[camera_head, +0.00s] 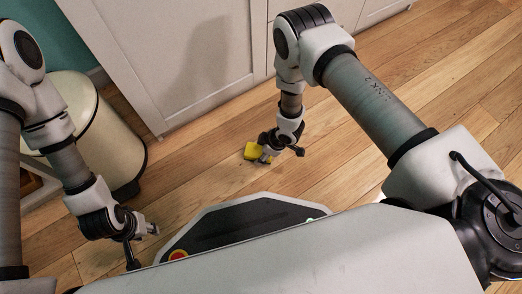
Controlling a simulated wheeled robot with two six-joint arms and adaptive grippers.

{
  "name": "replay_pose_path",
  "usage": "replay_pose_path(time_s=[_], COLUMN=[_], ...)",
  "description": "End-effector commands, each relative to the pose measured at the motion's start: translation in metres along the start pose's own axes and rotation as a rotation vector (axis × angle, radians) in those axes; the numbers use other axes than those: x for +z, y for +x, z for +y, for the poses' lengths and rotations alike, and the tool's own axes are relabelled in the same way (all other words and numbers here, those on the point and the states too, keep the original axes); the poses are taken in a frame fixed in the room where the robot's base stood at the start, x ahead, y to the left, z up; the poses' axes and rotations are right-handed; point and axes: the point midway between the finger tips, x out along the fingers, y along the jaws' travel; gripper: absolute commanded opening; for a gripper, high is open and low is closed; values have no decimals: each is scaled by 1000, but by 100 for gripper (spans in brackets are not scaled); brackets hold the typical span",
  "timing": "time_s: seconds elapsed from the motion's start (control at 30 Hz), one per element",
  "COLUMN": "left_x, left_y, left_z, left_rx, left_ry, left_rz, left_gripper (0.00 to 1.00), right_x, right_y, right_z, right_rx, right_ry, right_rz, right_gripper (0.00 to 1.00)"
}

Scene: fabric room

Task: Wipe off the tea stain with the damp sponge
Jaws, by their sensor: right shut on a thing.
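A yellow sponge (253,150) shows low over the wooden floor in front of the white cabinet. My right gripper (265,159) is shut on the sponge, at its right side, and partly covers it. I cannot tell whether the sponge touches the floor. My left gripper (149,229) hangs at the lower left, well apart from the sponge; its fingers are too small to tell whether they are open or shut. I cannot make out a tea stain; any stain under the sponge or gripper is hidden.
A cream bin (115,140) with a dark base stands at the left, near my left arm. White cabinet doors (185,60) close off the back. The wooden floor (455,85) is clear at the right. My own base fills the bottom.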

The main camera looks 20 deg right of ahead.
Motion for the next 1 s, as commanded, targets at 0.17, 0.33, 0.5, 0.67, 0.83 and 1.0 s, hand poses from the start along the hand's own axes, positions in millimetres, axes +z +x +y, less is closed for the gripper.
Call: replay_pose_path(time_s=[0.17,0.33,0.5,0.67,0.83,1.0], left_x=[1,1,2,2,3,2], left_y=[-22,-37,-51,-58,-57,-58], left_z=[0,1,1,1,1,1], left_rx=[1,1,1,1,1,1], left_ry=[2,6,9,10,11,11], left_rz=[-2,-4,-6,-7,-8,-8], left_gripper=[40,40,40,40,40,40], right_x=[-14,-22,-29,-32,-32,-33], right_y=[-30,-45,-60,-66,-66,-67], right_z=[1,1,0,0,0,0], right_rx=[4,6,6,7,7,7], right_ry=[1,2,4,6,6,6], right_rz=[3,3,3,3,3,3], right_gripper=[14,14,14,14,14,14])
